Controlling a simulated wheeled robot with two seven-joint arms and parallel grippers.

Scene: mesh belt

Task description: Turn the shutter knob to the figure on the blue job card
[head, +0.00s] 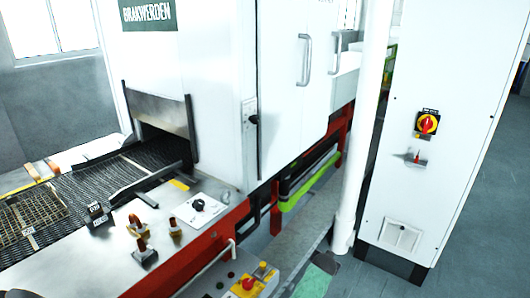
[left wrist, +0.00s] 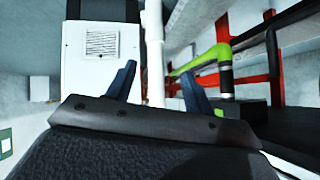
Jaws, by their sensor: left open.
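A small dark knob (head: 198,205) sits on a white dial plate on the steel side table, beside the oven mouth. Its figures and pointer are too small to read. I cannot make out a blue job card; a small dark tag with pale marks (head: 97,211) stands at the belt's edge, its text unclear. My left gripper (left wrist: 158,88) shows only in the left wrist view, with its two blue fingers apart and nothing between them. It faces a white cabinet and a white post, away from the knob. My right gripper is in neither view.
The mesh belt (head: 90,190) runs into the oven mouth. A white post (head: 362,130) and a white cabinet (head: 440,60) with a red-yellow switch (head: 427,124) stand at the right.

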